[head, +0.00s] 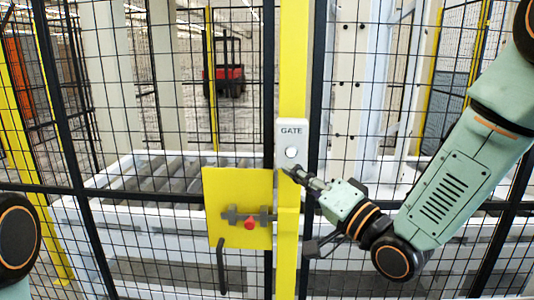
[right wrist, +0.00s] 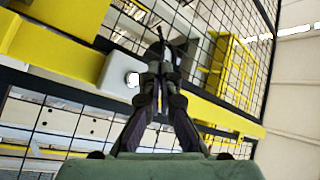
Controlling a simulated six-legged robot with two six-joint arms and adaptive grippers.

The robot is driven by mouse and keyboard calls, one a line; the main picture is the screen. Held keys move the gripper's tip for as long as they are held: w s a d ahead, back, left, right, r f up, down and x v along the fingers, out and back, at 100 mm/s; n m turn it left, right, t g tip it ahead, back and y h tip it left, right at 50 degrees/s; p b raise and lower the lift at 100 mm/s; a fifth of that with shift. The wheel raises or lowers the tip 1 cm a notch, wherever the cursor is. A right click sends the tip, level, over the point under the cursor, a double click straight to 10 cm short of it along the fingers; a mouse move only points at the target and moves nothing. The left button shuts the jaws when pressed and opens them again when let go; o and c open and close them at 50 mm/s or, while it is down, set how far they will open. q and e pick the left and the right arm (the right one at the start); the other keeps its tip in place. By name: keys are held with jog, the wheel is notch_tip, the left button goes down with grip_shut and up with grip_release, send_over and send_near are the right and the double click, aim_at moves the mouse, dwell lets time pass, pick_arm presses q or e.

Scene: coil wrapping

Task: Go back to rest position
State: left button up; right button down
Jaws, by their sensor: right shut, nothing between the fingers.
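My right gripper (head: 296,174) is shut and empty. Its fingertips are just below the round white button of the grey GATE box (head: 291,129) on the yellow post; I cannot tell whether they touch anything. In the right wrist view the closed fingers (right wrist: 160,50) point up at the mesh, to the right of the box (right wrist: 118,75). My left gripper is out of view; only a dark, orange-ringed joint of my left arm shows at the left edge of the head view.
A yellow latch plate (head: 238,190) with a red knob and dark handle is left of the post. Black mesh fencing (head: 60,150) spans the front. Behind it are a roller conveyor (head: 180,168) and a red forklift (head: 224,75).

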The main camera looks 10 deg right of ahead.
jog(key=s+d+f+n+g+h+b, duration=0.1)
jog(key=s+d+f+g+h+b, duration=0.15)
jog(key=f, duration=0.85)
jog(key=s+d+f+n+g+h+b, duration=0.1)
jog(key=s+f+n+g+h, duration=0.15)
jog(key=f, duration=0.75)
jog(key=s+d+f+g+h+b, duration=0.15)
jog(key=s+f+g, duration=0.25)
jog(key=f, duration=0.7)
jog(key=s+d+f+n+g+h+b, duration=0.1)
jog(key=s+f+g+h+b, duration=0.2)
jog(key=s+f, duration=2.1)
jog(key=s+g+b, duration=0.3)
jog(key=g+b, duration=0.2)
jog(key=g, duration=0.1)
jog(key=shift+f, duration=0.4)
